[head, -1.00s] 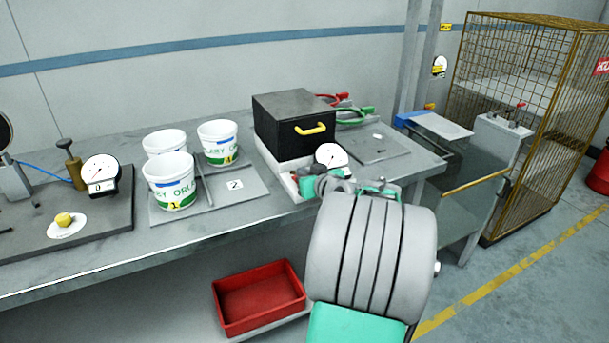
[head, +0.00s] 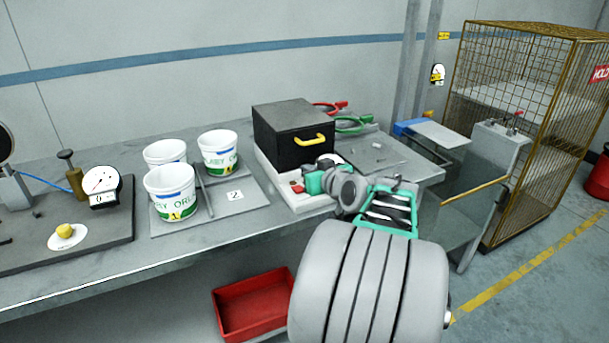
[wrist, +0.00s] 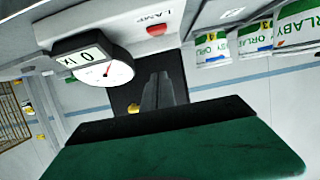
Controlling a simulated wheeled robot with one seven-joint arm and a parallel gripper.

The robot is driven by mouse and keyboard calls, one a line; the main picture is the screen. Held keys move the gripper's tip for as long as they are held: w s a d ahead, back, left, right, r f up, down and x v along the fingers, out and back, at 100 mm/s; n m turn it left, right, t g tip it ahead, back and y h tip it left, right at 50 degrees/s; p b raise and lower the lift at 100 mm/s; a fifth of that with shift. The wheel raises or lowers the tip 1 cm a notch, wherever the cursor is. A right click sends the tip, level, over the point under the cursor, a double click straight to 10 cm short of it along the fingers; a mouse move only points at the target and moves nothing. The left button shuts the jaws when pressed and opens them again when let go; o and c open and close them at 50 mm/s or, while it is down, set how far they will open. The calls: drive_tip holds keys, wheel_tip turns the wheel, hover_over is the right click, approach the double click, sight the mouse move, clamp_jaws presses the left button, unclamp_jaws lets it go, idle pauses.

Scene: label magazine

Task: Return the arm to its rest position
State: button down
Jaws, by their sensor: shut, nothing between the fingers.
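My arm reaches in from the bottom right of the head view, its large grey link in front of the bench edge. Its far end is over the white base at the front of the black box (head: 285,135). My gripper shows in the wrist view (wrist: 158,92), with its grey fingers together and nothing between them. The black box (wrist: 122,98) is behind the fingers there. In the head view the fingertips cannot be made out.
A dial gauge (wrist: 92,72) and a red LAMP button (wrist: 157,30) are near the fingers. Several white tubs, including tub 1 (head: 171,195), stand left on the bench. A red bin (head: 252,303) is below. A wire cage (head: 540,95) stands right.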

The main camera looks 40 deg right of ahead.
drive_tip(key=r+v, duration=0.1)
drive_tip(key=v, duration=0.5)
drive_tip(key=w+a+f+n+g+y+p, duration=0.1)
drive_tip(key=w+a+f+g+y+p, duration=0.1)
drive_tip(key=a, duration=0.7)
drive_tip(key=w+a+f+n+g+y+p, duration=0.1)
drive_tip(key=w+a+f+g+y+p, duration=0.1)
drive_tip(key=a, duration=0.7)
drive_tip(key=s+a+f+g+p, duration=0.2)
drive_tip(key=s+a+g, duration=0.1)
drive_tip(key=s+a, duration=0.3)
drive_tip(key=s+a+f+n+g+p, duration=0.1)
drive_tip(key=s+a+f+g+p, duration=0.1)
drive_tip(key=s+a, duration=0.5)
drive_tip(key=a+g, duration=0.1)
drive_tip(key=a, duration=0.2)
drive_tip(key=shift+g, duration=0.3)
